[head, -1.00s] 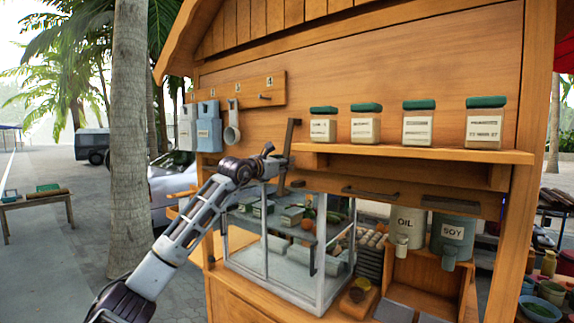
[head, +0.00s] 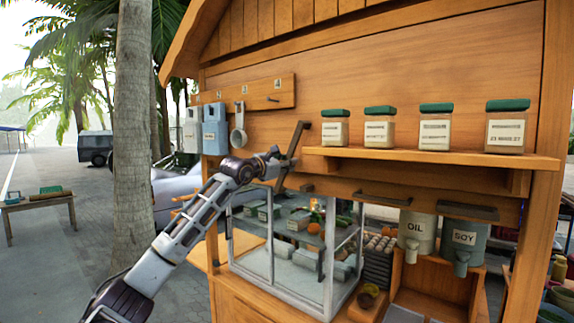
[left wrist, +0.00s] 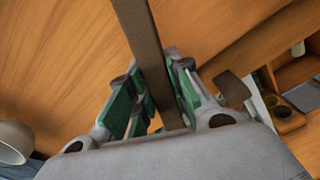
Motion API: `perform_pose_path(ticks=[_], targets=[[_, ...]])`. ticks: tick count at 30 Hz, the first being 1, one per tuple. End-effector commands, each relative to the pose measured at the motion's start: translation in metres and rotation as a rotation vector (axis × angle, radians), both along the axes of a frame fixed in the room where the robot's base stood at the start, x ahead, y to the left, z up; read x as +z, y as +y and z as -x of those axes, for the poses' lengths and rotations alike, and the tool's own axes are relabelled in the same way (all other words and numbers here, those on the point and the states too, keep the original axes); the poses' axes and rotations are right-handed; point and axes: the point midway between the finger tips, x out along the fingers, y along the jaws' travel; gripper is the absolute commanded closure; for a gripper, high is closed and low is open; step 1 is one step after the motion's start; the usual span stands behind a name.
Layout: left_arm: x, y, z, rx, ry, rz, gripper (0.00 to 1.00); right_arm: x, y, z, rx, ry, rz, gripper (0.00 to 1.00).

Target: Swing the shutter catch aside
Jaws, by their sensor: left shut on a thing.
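The shutter catch (head: 297,142) is a dark flat bar on the wooden stall front, left of the jar shelf. It is tilted, its top leaning right. My left gripper (head: 284,160) is at the middle of the bar, partly hiding it. In the left wrist view the catch (left wrist: 142,35) runs down between the green-padded fingers of my left gripper (left wrist: 153,92), which is shut on it. My right gripper is not in view.
A shelf (head: 430,156) with several green-lidded jars is close on the right. A small dark block (head: 306,187) sits by the catch's lower end. A glass case (head: 290,262) stands below. A ladle (head: 239,127) hangs from a hook rail at left.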

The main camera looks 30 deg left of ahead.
Motion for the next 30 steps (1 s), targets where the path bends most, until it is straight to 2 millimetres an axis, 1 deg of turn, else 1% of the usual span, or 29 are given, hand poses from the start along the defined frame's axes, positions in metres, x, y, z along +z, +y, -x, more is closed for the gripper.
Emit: perform_pose_path(ticks=[1,6,7,12,19,23,30], targets=[[0.0039,0.0026,0.0013,0.005,-0.009,-0.008,1.00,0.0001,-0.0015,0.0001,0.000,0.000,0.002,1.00],[0.0044,0.0032,0.0014,0.007,-0.010,-0.010,1.00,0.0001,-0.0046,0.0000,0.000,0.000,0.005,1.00],[0.0045,0.0033,0.0015,0.007,-0.010,-0.010,0.79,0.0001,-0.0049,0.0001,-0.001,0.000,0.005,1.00],[0.0038,0.0030,0.0014,0.007,-0.008,-0.009,0.57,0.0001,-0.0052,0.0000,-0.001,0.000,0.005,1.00],[0.0021,0.0022,0.0008,0.005,-0.005,-0.007,0.57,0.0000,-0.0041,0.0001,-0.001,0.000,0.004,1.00],[0.0016,0.0021,0.0011,0.004,-0.004,-0.007,0.57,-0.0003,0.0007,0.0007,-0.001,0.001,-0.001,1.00],[0.0009,0.0035,0.0084,0.005,-0.003,-0.007,0.57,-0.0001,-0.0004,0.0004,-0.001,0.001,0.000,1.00]])
